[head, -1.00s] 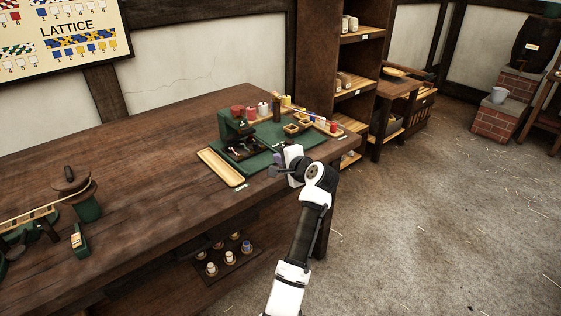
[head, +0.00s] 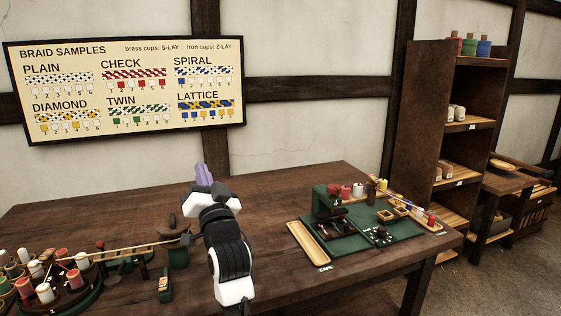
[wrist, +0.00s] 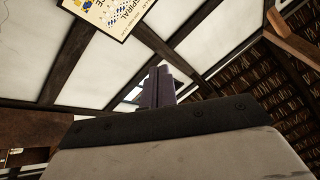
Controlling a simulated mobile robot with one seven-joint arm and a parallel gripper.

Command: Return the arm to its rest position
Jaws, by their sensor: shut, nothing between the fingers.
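My gripper (head: 203,174) is raised above the wooden table, in front of the wall, with its purple-grey fingers pointing up. It is shut and holds nothing. In the wrist view the fingers (wrist: 158,86) stand together, pointing toward the upper wall and roof beams. My white and black arm rises from the bottom of the head view, left of the green mat. No object touches the gripper.
The table (head: 120,215) carries a green mat (head: 393,232) with small tools, a long wooden tray (head: 308,243) and, at left, a round stand of bobbins (head: 45,285). A sample board (head: 125,85) hangs behind. A shelf (head: 455,125) stands right.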

